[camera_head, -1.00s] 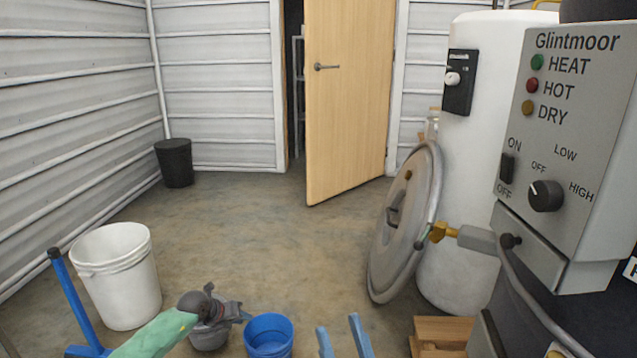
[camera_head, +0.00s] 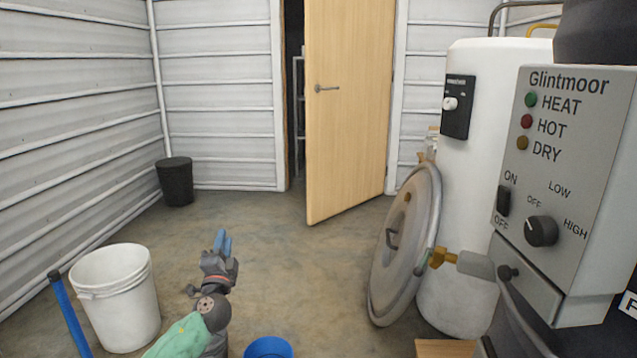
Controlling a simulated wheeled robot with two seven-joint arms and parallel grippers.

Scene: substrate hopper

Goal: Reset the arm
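My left gripper (camera_head: 222,242) is raised over the floor at lower centre-left, with its blue fingertips pointing up and away in the picture. The fingers overlap in this view, so I cannot tell whether there is a gap between them. I see no object at the fingertips. My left arm, with a green sleeve-like link, comes in from the bottom. My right gripper is not in view.
A white bucket (camera_head: 118,305) stands left of my gripper, beside a blue pole (camera_head: 70,315). A blue bucket (camera_head: 268,348) shows at the bottom edge. The round metal lid (camera_head: 400,245), white tank (camera_head: 470,180) and Glintmoor control box (camera_head: 560,170) stand right. The middle floor is clear.

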